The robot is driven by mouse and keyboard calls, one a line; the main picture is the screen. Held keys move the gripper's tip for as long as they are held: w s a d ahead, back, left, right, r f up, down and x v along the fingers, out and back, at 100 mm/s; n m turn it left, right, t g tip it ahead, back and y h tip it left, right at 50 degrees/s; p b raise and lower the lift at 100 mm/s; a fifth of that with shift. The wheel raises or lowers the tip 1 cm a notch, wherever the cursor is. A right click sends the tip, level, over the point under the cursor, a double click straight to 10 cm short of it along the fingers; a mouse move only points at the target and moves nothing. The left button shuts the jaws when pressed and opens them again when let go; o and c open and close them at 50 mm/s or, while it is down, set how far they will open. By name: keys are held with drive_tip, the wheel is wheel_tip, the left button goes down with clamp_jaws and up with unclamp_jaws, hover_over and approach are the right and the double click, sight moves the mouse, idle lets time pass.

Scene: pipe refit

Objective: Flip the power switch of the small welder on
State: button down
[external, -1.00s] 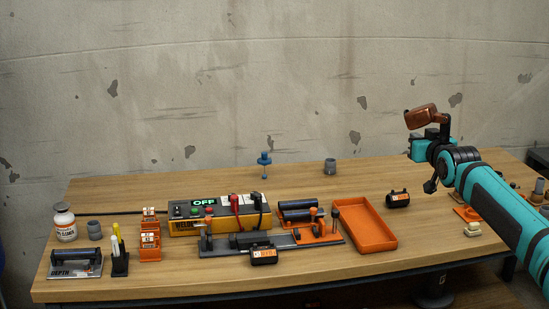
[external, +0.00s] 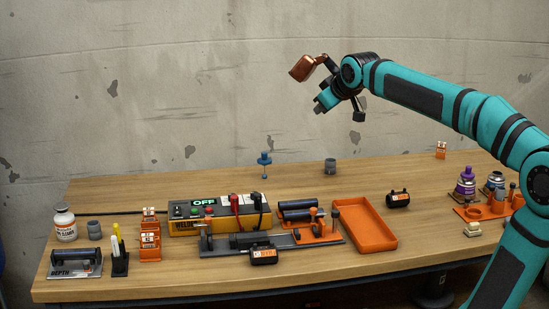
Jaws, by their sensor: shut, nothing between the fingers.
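The small welder (external: 220,226) is a yellow and black box left of the table's middle. Its display (external: 204,202) reads OFF in green. Small green and red buttons or lamps show on its top, and red and black plugs stand at its right end. The power switch is too small to make out for certain. My gripper (external: 319,108) is shut and empty, high above the back of the table, to the right of and well above the welder. A copper-brown part (external: 303,68) sits on the arm near my gripper.
Orange boxes (external: 150,253), a pen holder (external: 120,265) and a white bottle (external: 65,232) stand left. A blue-topped stand (external: 265,159) rises behind.

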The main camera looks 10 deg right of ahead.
drive_tip(key=w+a+f+n+g, duration=0.2)
drive_tip(key=w+a, duration=0.2)
drive_tip(key=a, duration=0.4)
drive_tip(key=n+g+h, duration=0.3)
drive_tip(key=n+g, duration=0.3)
drive_tip(key=n, duration=0.2)
hover_over(177, 207)
drive_tip(key=s, duration=0.2)
wheel_tip(177, 207, down, 12)
drive_tip(key=f, duration=0.4)
drive_tip(key=w+f, duration=0.1)
drive_tip(key=f, duration=0.8)
drive_tip(key=shift+w, duration=0.25)
drive_tip(key=shift+f, duration=0.15)
